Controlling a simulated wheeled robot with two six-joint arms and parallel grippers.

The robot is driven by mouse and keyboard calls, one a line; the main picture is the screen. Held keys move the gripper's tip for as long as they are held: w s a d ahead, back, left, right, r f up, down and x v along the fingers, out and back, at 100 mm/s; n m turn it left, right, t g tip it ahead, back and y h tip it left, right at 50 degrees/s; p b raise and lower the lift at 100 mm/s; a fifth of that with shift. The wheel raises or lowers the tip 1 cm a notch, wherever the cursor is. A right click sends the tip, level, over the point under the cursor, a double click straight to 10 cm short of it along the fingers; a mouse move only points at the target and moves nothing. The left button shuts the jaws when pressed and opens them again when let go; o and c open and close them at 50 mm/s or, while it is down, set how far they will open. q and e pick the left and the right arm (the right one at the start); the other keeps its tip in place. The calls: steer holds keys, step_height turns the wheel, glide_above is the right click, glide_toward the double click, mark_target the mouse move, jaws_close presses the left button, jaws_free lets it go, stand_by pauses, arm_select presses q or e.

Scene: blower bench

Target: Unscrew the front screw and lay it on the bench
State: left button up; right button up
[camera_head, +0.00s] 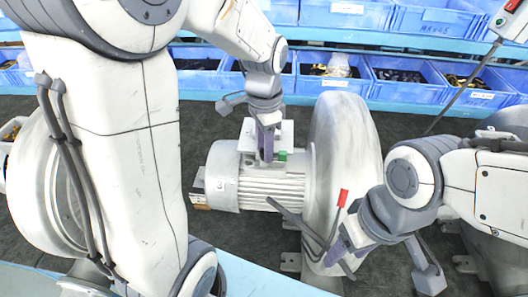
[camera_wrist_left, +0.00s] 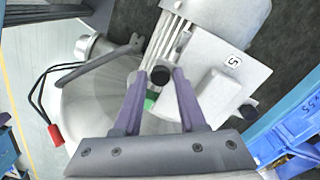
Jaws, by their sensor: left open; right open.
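The blower has a ribbed grey motor (camera_head: 262,188) beside a large round housing (camera_head: 345,140). A pale box (camera_head: 284,131) sits on top of the motor and shows in the left wrist view (camera_wrist_left: 214,97). My left gripper (camera_head: 266,152) points down at the box's near side, fingers apart. In the left wrist view, a black round screw head (camera_wrist_left: 160,76) appears between its fingertips (camera_wrist_left: 160,78); contact cannot be told. Another dark head (camera_wrist_left: 247,111) is at the box's other side. My right gripper (camera_head: 345,252) is open by the housing's lower front.
A bent grey bar (camera_head: 297,218) and a red-tipped piece (camera_head: 343,198) are near my right gripper; whether it holds them is unclear. A green part (camera_head: 282,155) is beside the box. Blue bins (camera_head: 405,78) line the back. A light blue edge (camera_head: 260,281) runs along the front.

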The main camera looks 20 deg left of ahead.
arm_select(q)
steer(key=shift+c, duration=0.2)
jaws_close()
steer(key=n+p, duration=0.1)
steer(key=n, duration=0.4)
steer(key=n+p, duration=0.1)
steer(key=n, duration=0.8)
steer(key=n+p, duration=0.1)
steer(key=n, duration=1)
steer(key=shift+p, duration=0.4)
